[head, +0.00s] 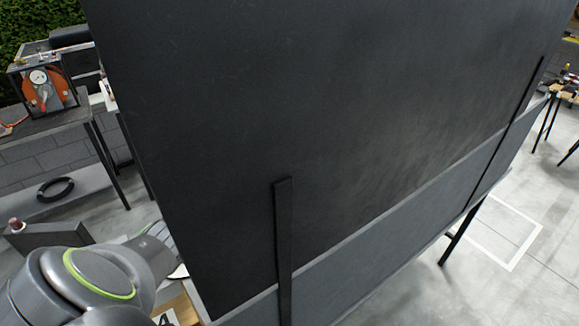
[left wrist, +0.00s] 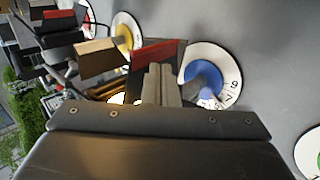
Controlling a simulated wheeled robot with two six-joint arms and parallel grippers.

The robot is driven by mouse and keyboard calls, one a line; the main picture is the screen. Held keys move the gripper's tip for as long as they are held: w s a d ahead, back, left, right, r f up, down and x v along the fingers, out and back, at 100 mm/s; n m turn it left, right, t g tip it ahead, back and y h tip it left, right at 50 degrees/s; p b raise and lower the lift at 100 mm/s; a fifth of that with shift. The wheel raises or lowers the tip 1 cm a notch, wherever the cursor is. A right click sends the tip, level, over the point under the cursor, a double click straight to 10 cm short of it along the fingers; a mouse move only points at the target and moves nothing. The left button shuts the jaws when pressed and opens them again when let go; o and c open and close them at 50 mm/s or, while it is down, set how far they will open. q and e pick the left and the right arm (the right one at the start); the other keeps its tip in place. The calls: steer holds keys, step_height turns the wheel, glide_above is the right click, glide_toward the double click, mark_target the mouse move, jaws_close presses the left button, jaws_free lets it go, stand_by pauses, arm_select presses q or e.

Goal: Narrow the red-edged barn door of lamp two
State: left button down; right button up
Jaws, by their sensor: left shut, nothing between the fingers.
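In the left wrist view, a dark barn door with a red edge (left wrist: 155,50) stands just beyond my left gripper (left wrist: 160,72). The gripper's fingers are shut together with nothing between them, and their tips overlap the door in the picture; I cannot tell whether they touch it. Another dark flap with a red edge (left wrist: 58,14) is at the upper left. I cannot read which lamp is lamp two. In the head view my left arm reaches in at the lower left, and its gripper is hidden behind a big black panel (head: 330,120). My right gripper is not in view.
A white numbered dial with a blue knob (left wrist: 205,82) is close right of the fingers. A yellow-knobbed dial (left wrist: 125,32) and a tan flap (left wrist: 98,55) lie left of them. In the head view, a table with an orange reel (head: 45,90) stands at the left; floor shows at right.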

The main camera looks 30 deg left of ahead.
arm_select(q)
steer(key=shift+w+d, duration=0.6)
steer(key=shift+w, duration=0.2)
steer(key=shift+w, duration=1.2)
steer(key=shift+d, duration=0.15)
steer(key=shift+s+d, duration=0.1)
steer(key=shift+d, duration=0.4)
